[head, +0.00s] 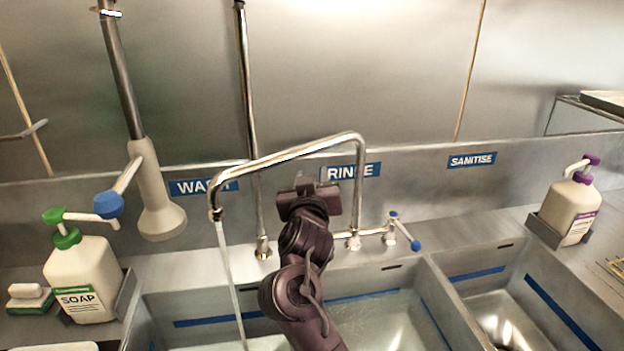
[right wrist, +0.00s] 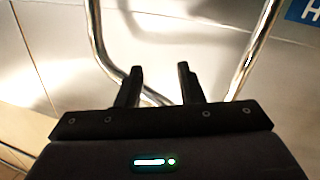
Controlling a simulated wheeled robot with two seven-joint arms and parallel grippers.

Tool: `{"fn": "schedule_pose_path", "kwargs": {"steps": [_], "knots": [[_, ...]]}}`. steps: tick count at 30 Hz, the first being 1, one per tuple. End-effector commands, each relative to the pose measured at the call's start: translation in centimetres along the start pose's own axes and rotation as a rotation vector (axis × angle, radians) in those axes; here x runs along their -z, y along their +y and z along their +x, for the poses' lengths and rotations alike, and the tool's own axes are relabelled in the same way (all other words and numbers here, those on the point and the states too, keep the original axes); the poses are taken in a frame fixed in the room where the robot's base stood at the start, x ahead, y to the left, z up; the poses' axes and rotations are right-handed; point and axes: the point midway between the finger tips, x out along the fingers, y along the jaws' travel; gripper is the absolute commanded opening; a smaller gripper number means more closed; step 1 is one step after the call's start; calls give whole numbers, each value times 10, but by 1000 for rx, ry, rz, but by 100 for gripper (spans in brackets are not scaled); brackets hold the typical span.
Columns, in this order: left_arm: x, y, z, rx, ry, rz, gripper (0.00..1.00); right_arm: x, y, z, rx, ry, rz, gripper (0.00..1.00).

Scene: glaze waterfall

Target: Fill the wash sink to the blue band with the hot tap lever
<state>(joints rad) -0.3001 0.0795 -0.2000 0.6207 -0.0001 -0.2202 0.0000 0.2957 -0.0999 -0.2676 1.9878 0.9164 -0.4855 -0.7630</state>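A chrome spout (head: 290,153) reaches left over a large basin, and a thin stream of water (head: 230,270) falls from its end. The basin holds pale water (head: 375,325). Its blue band (head: 190,322) shows on the back wall, and the water looks to lie below it, though my arm hides part. A blue-tipped lever (head: 404,232) stands right of the spout's base. I see no hot lever; my arm may hide it. My right gripper (head: 309,186) is in front of the back wall below the spout. In the right wrist view its fingers (right wrist: 160,85) are apart with nothing between them.
A soap bottle (head: 82,280) and a sponge (head: 30,298) are at left. A blue-knobbed fitting (head: 108,204) hangs beside the WASH label (head: 190,187). A second basin (head: 500,315) and a purple-topped bottle (head: 572,208) are at right. A vertical pipe (head: 248,100) stands behind the spout.

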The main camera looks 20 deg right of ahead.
Motion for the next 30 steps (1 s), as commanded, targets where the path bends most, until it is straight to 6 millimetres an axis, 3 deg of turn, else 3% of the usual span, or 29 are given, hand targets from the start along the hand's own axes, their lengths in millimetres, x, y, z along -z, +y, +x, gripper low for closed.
{"fn": "schedule_pose_path", "kwargs": {"steps": [1,5,9,18,24,30], "knots": [[0,0,0,0,0,0,0,0,0,0,0,0,0,32],[0,0,2,0,0,0,0,-9,7,2,-9,4,24,15],[-1,0,8,0,0,0,0,-38,34,10,-32,38,140,0],[-2,0,24,0,0,0,0,-99,105,14,60,163,535,0],[-3,0,33,0,0,0,0,-124,126,2,237,153,788,0],[-4,0,43,0,0,0,0,-145,128,-19,436,10,1034,0]]}}
